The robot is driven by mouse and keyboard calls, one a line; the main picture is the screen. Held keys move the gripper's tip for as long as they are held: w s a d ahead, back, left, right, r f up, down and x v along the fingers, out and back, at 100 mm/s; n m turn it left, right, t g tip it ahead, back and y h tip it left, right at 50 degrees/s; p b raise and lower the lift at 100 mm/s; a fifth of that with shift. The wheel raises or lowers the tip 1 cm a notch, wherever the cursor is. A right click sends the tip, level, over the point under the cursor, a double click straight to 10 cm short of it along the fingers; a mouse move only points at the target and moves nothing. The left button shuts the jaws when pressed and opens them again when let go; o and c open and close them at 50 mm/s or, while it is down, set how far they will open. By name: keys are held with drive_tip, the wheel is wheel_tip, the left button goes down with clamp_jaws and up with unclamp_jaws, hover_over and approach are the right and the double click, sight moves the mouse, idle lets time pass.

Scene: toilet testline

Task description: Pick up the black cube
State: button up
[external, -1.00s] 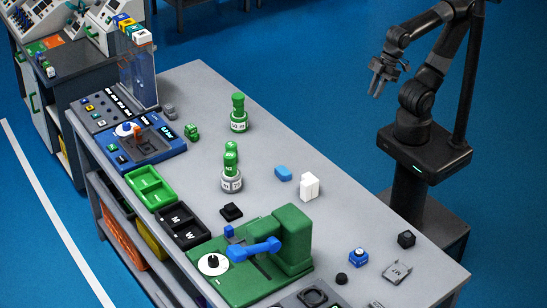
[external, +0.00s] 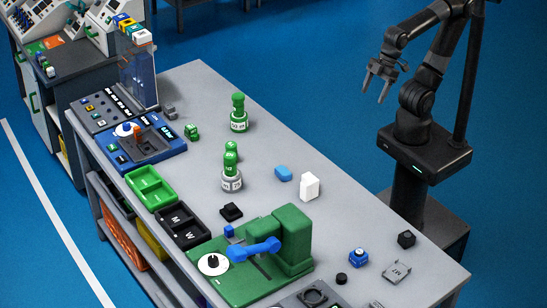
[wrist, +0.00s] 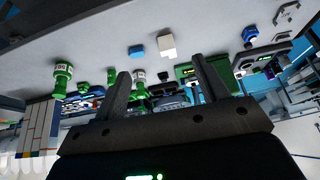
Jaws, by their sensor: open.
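A white block (external: 309,187) and blue block (external: 283,173) stand farther along. A green machine (external: 292,242) occupies the table's front.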

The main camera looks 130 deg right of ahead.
drive_tip(key=w+a+g, duration=0.2)
drive_tip(key=w+a, duration=0.7)
drive_tip(key=w, duration=0.1)
drive_tip(key=m+g, duration=0.1)
drive_tip(key=g, duration=0.2)
hover_over(408, 235)
wheel_tip(408, 235, down, 18)
drive_tip(key=f, duration=0.5)
drive_tip(key=shift+s+a+f, duration=0.1)
drive_tip(key=shift+s+f, duration=0.05)
drive_tip(key=shift+s, duration=0.1)
drive_tip(key=shift+w+f, duration=0.1)
drive_tip(key=shift+f, duration=2.85)
drive_tip(key=shift+c, duration=0.5)
drive_tip(key=c, duration=1)
